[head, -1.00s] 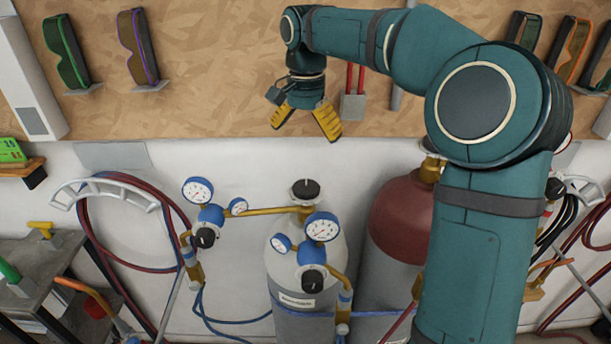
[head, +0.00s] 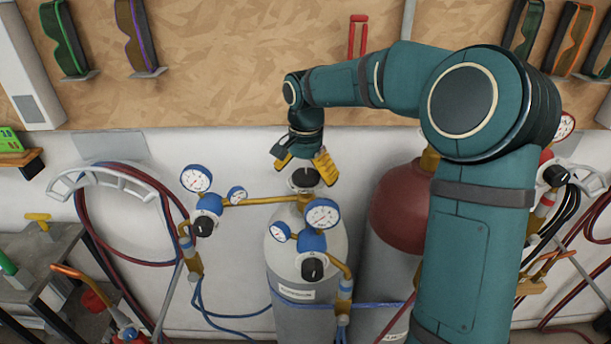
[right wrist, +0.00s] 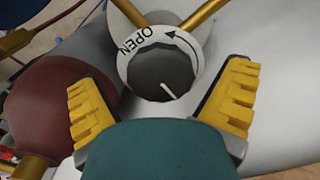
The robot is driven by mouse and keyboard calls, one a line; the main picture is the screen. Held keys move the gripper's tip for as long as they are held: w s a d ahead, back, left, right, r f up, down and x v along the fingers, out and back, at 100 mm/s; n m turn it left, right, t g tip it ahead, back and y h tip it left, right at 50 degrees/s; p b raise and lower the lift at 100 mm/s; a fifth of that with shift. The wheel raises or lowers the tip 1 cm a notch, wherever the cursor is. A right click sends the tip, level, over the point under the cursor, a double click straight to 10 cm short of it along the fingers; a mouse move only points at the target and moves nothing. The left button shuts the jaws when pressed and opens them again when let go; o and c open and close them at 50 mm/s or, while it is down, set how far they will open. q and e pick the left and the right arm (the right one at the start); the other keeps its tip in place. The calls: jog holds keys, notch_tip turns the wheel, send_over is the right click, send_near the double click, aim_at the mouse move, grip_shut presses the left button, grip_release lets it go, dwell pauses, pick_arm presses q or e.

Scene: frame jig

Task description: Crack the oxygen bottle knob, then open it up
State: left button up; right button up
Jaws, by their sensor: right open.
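The oxygen bottle (head: 290,258) is a grey-white cylinder standing upright at the centre of the head view. Its black knob (head: 306,177) sits on top. In the right wrist view the knob (right wrist: 161,75) has a white ring lettered OPEN with a curved arrow, and a white mark at its lower right. My right gripper (head: 305,171) is just above the knob, pointing down. In the right wrist view its yellow fingers (right wrist: 165,110) are open, one on each side of the knob and apart from it. My left gripper is not in view.
Blue gauges (head: 208,203) and a front regulator (head: 312,240) crowd the bottle's top. A maroon-topped cylinder (head: 398,205) stands close on the right. Coiled hoses (head: 115,215) hang at left. Goggles hang on the wooden board (head: 250,60).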

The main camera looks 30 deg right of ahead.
jog(key=c, duration=1.2)
jog(key=shift+c, duration=0.2)
jog(key=shift+n, duration=0.3)
jog(key=shift+n+p, duration=0.85)
jog(key=shift+n, duration=0.25)
jog(key=shift+s+n+p, duration=0.1)
jog(key=shift+n+p, duration=0.45)
jog(key=shift+n, duration=0.95)
jog(key=shift+f, duration=0.1)
